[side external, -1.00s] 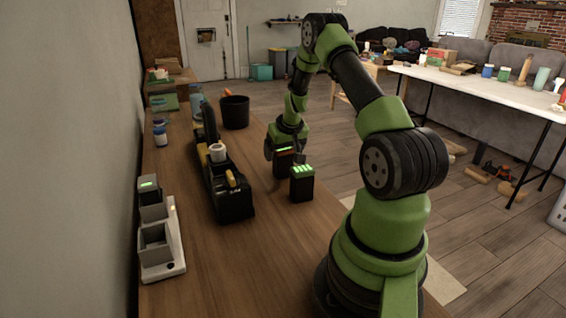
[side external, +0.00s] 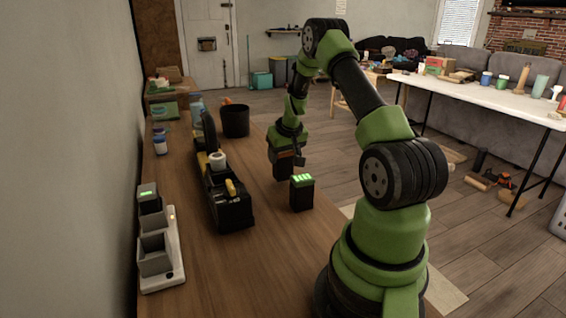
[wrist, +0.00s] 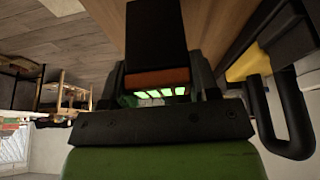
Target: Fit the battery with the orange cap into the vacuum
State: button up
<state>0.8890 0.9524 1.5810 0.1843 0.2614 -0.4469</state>
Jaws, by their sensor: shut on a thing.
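The battery with the orange cap (wrist: 157,77) is a dark block held between the fingers of my gripper (wrist: 160,92). In the wrist view its orange band and green lights face the palm, and its far end runs out of the frame. In the side view my gripper (side external: 286,157) points down with the battery (side external: 283,170) below it; I cannot tell if it touches the table. The black and yellow vacuum (side external: 232,212) lies on the table left of my gripper. Its black and yellow parts (wrist: 280,50) also show at the right of the wrist view.
Another dark battery with green lights (side external: 302,195) stands just right of my gripper. A grey charger (side external: 175,270) with a battery in one bay (side external: 149,200) is at the table's left. A black pot (side external: 235,122) and blue-white jars (side external: 160,146) stand farther back. The front table (side external: 225,270) is clear.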

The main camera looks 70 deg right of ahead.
notch_tip(320, 180, up, 7)
jog(key=shift+w+f, duration=0.1)
jog(key=w+a+r, duration=0.2)
jog(key=w+a, duration=0.3)
jog(key=a, duration=0.2)
jog(key=w+a+r, duration=0.3)
jog(key=w+a, duration=0.1)
jog(key=a, duration=0.3)
jog(key=shift+m, duration=0.3)
jog(key=shift+w+a+f, duration=0.1)
jog(key=shift+a+f, duration=0.05)
jog(key=shift+f, duration=1.55)
jog(key=shift+w+a+f, duration=0.1)
jog(key=shift+a+f, duration=0.05)
jog(key=shift+f, duration=1.5)
jog(key=shift+w+a+f, duration=0.1)
jog(key=shift+a+f, duration=0.05)
jog(key=shift+f, duration=1.55)
jog(key=shift+f, duration=0.15)
jog(key=o, duration=1.1)
